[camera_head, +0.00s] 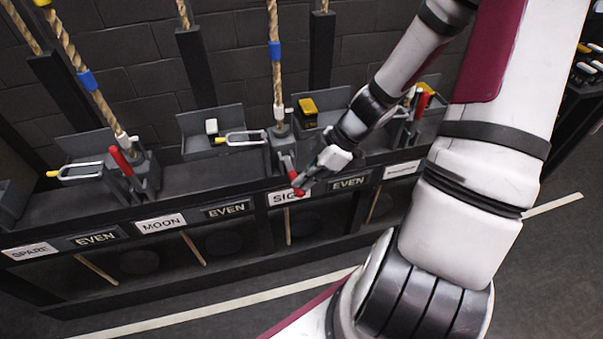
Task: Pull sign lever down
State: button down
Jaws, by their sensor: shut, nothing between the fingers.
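The sign lever (290,172) has a red handle and points down and forward above the label SIGN (286,197), partly covering the label. A rope with a blue band (275,50) rises behind it. My gripper (303,186) is at the lower end of the red handle, just right of it. Its fingers are shut with nothing seen between them. Whether the fingers touch the handle cannot be told from this view.
The moon lever (122,163) stands raised at the left, beside a U-shaped bar (80,171). Grey trays (85,150) line the dark rack. The floor in front is clear.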

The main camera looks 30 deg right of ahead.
jog(key=shift+s+f, duration=0.25)
jog(key=shift+f, duration=0.1)
dwell(0.3)
jog(key=v, duration=1.2)
jog(key=shift+w+r, duration=0.2)
jog(key=shift+r, duration=0.05)
